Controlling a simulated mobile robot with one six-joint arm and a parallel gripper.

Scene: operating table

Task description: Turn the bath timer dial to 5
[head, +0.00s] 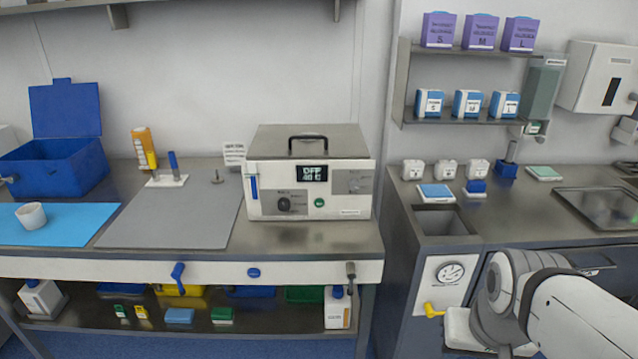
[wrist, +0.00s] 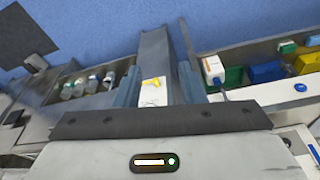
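The bath (head: 308,170) is a metal-topped box with a black handle, standing on the left counter. Its display (head: 311,174) appears to read OFF and 40 C. The small dark timer dial (head: 284,204) is on its front panel, left of a green button (head: 319,202). The dial's marks are too small to read. My arm is at the lower right of the head view, well away from the bath. In the wrist view my gripper (wrist: 159,86) shows two blue-grey fingers apart, with nothing between them. The dial is not visible in the wrist view.
A grey mat (head: 170,212) and blue box (head: 55,165) lie left of the bath. A lower shelf holds bottles and small boxes. The right cabinet has a round gauge (head: 451,272) and a yellow lever (head: 432,310). The counter edge and blue knob (head: 178,272) project forward.

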